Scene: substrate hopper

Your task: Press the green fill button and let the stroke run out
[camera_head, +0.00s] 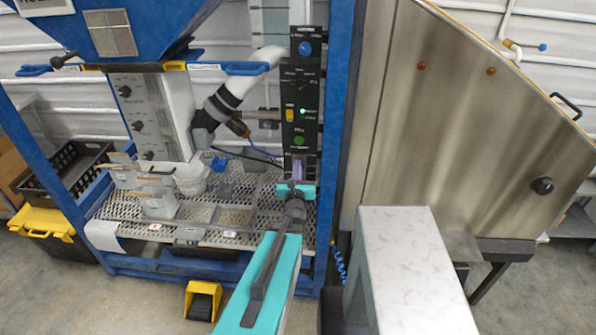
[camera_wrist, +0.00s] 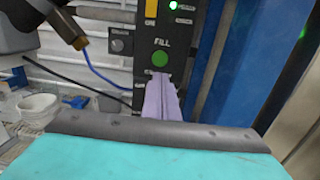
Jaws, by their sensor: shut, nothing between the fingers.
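The green fill button (camera_head: 299,141) sits low on a black upright control panel (camera_head: 301,85) inside the blue frame. In the wrist view the round green button (camera_wrist: 160,59) shows under the word FILL, with nothing covering it. My gripper (camera_head: 299,169) is in front of the panel's lower end, below the button in the picture. In the wrist view its pale purple fingers (camera_wrist: 161,97) are together and empty, with their tips just under the button. I cannot tell whether the tips touch the panel. A small green light (camera_head: 303,111) is lit above the button.
A yellow switch (camera_head: 290,115) and a blue knob (camera_head: 305,48) are higher on the panel. A perforated shelf (camera_head: 235,217) holds white tubs and trays at left. A blue frame post (camera_head: 340,110) stands close right of the panel. A marble-topped block (camera_head: 405,250) stands at front right.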

